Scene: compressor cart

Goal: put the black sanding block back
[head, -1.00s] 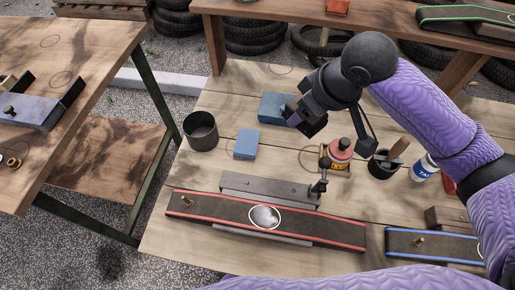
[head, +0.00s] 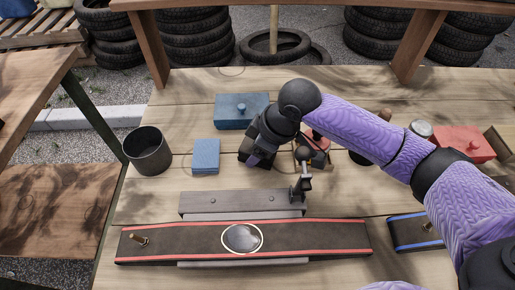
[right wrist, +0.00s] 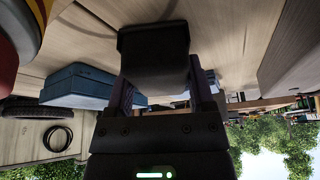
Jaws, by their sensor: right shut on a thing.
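The black sanding block (right wrist: 153,50) is between the fingers of my right gripper (right wrist: 155,90) in the right wrist view. That gripper is shut on it. In the head view my right gripper (head: 256,156) points down over the wooden bench, right of a small light-blue block (head: 206,156) and in front of a dark-blue box (head: 241,110). The black block is mostly hidden by the gripper there. Whether it touches the bench top is unclear. My left gripper is not in view.
A dark metal cup (head: 147,152) stands at the left. A grey bar (head: 240,203) with a clamp and a red-edged belt (head: 190,243) lie in front. A red box (head: 462,142) is at the right.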

